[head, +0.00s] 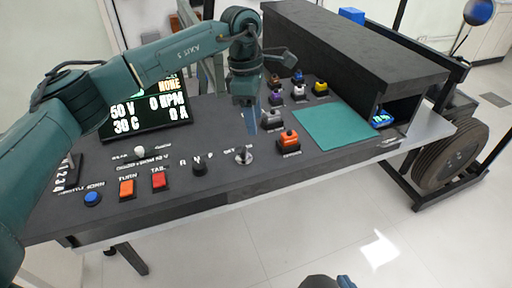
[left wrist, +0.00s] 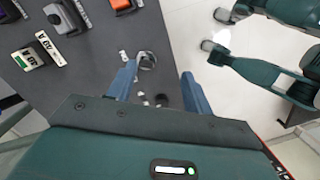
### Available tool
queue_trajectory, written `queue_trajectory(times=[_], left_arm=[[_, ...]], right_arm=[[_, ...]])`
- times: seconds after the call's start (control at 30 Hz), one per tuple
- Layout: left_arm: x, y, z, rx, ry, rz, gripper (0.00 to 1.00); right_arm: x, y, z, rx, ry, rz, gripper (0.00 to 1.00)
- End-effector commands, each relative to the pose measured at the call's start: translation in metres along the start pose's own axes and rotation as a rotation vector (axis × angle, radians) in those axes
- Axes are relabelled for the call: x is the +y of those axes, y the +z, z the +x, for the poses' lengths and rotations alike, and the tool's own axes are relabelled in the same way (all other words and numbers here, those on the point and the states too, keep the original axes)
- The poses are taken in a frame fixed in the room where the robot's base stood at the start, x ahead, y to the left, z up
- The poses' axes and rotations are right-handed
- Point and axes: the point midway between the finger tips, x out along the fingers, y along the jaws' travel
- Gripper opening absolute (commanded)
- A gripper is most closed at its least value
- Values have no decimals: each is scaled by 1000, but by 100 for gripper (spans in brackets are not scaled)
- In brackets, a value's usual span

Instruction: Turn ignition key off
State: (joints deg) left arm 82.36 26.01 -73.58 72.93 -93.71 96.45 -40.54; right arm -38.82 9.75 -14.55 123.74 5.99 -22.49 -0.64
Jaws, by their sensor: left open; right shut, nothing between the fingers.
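The ignition key (head: 243,157) is a small silver knob standing up from the dark console top, with white lettering beside it. In the left wrist view the silver key (left wrist: 147,61) shows near the tip of the left-hand finger, close to the panel edge. My left gripper (head: 253,125) points down above the console, just behind and above the key. Its two blue fingers (left wrist: 158,83) are apart with nothing held between them. My right gripper (head: 345,281) shows only in part at the bottom edge of the head view, away from the console. It is shut and empty.
A black knob (head: 199,167) and red tail button (head: 160,180) lie left of the key. An orange switch (head: 289,139) lies to its right, before a green mat (head: 333,128). A lit display (head: 146,108) stands behind. Floor in front is clear.

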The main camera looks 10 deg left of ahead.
Motion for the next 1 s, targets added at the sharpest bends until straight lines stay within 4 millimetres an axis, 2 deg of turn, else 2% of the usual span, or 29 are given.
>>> queue_trajectory(times=[0.03,0.1,0.27,0.37,0.73,1.0], left_arm=[[6,-13,-10,57,25,-5,51],[10,-24,-18,108,40,-8,51],[12,-31,-13,136,44,-11,51],[12,-33,2,134,42,-11,51],[15,-41,77,130,42,-11,51],[17,-45,105,130,44,-10,51]], right_arm=[[-1,0,1,5,-3,1,0],[-1,0,1,7,-5,2,0],[-2,-1,0,7,-7,2,0],[-3,-2,0,6,-7,1,0],[-3,-3,-2,-2,-3,-11,0],[-2,-2,-3,-6,-2,-15,0]])
